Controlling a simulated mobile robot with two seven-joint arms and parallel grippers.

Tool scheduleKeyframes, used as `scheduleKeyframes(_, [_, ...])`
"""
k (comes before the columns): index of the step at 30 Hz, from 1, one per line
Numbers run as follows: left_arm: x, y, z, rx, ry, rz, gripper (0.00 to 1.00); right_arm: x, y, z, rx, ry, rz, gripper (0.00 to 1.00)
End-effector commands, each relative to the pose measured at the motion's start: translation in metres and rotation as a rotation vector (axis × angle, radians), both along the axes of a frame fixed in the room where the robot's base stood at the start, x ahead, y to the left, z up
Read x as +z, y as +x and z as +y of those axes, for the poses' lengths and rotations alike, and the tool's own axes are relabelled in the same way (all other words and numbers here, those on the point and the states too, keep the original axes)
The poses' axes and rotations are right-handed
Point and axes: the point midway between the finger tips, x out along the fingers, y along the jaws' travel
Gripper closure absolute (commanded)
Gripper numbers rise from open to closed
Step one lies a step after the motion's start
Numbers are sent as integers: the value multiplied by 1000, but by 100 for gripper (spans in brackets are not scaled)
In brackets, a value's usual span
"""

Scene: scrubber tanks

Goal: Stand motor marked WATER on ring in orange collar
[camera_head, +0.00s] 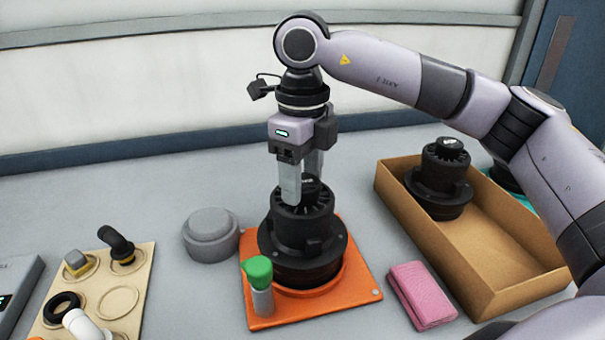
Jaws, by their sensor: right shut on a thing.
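A black finned motor (301,243) stands upright over the round collar of the orange plate (359,286). My right gripper (302,194) comes down from above and is shut on the top of this motor. The fingers cover most of its top, so I cannot read any marking there. The ring under the motor is hidden, and I cannot tell whether the motor fully rests on it. A second black motor (439,182) stands in the cardboard box; its small top label is too small to read. My left gripper is not in view.
A green-capped post (258,284) stands at the plate's front left. A grey round lid (210,235) lies to the left. A beige board (139,299) with fittings is further left. A pink cloth (422,295) lies right of the plate, before the cardboard box (446,251).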

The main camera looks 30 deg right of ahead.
Motion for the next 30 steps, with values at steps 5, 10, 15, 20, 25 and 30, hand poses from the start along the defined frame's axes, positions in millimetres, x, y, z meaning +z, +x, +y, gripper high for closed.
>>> scheduleKeyframes(5, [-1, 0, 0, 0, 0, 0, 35, 1, 0, 0, 0, 3, -5, 100])
scheduleKeyframes(10, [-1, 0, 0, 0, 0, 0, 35, 1, 0, 0, 0, 2, -6, 100])
scheduleKeyframes(15, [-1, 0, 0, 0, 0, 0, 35, 1, 0, 0, 0, 3, -7, 40])
scheduleKeyframes(20, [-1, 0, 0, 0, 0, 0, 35, 0, 0, 0, 0, 2, -3, 13])
scheduleKeyframes(25, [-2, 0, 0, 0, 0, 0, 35, -3, 0, 0, 0, -2, 3, 3])
scheduleKeyframes(30, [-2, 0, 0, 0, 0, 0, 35, -3, 0, 0, 0, -1, 2, 0])
